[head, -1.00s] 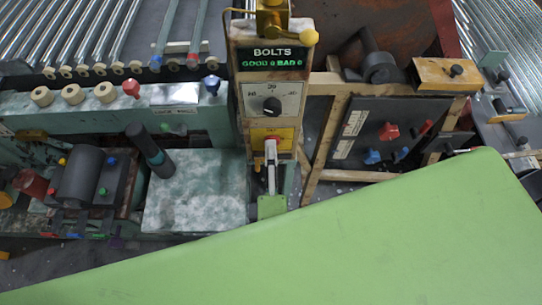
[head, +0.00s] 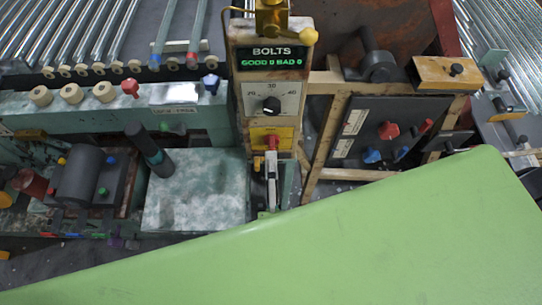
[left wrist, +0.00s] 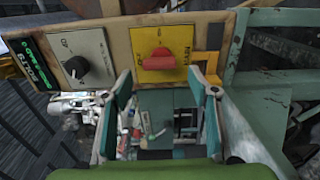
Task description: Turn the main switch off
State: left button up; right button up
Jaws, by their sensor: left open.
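The main switch is a red knob on a yellow plate at the bottom of the BOLTS panel. In the left wrist view the red knob (left wrist: 158,60) lies lengthwise along the panel, just beyond my fingertips. In the head view the red knob (head: 272,142) shows above the tip of my left gripper (head: 271,168). In the left wrist view my left gripper (left wrist: 160,85) is open, its two fingers apart with nothing between them. A gap between fingers and knob seems to show. The plate's lettering is not fully readable. My right gripper is in neither view.
A black dial (head: 271,105) sits above the switch under the green BOLTS display (head: 271,63). A dark board with red and blue knobs (head: 388,131) stands to the right. A pale green box (head: 195,195) is on the left.

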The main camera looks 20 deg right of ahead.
pick_arm(q)
jog(key=shift+v, duration=1.85)
jog(key=s+a+f+m+g, duration=0.2)
jog(key=a+f+m+g, duration=0.15)
jog(key=f, duration=0.75)
jog(key=s+a+f+m+g, duration=0.25)
jog(key=a+f+m, duration=0.2)
jog(key=f, duration=0.75)
jog(key=s+a+f+m+g, duration=0.25)
jog(key=f+m, duration=0.25)
jog(key=f, duration=0.6)
jog(key=s+a+f+m+g+y, duration=0.2)
jog(key=s+a+f+g, duration=0.2)
jog(key=s+a+f, duration=0.3)
jog(key=s+a+f+m+g+y, duration=0.2)
jog(key=s+a+f, duration=0.6)
jog(key=a, duration=0.7)
jog(key=shift+s+f+g+y, duration=0.35)
jog(key=shift+s+g+y, duration=0.25)
jog(key=shift+g, duration=0.35)
jog(key=shift+d+m, duration=0.1)
jog(key=shift+m, duration=0.2)
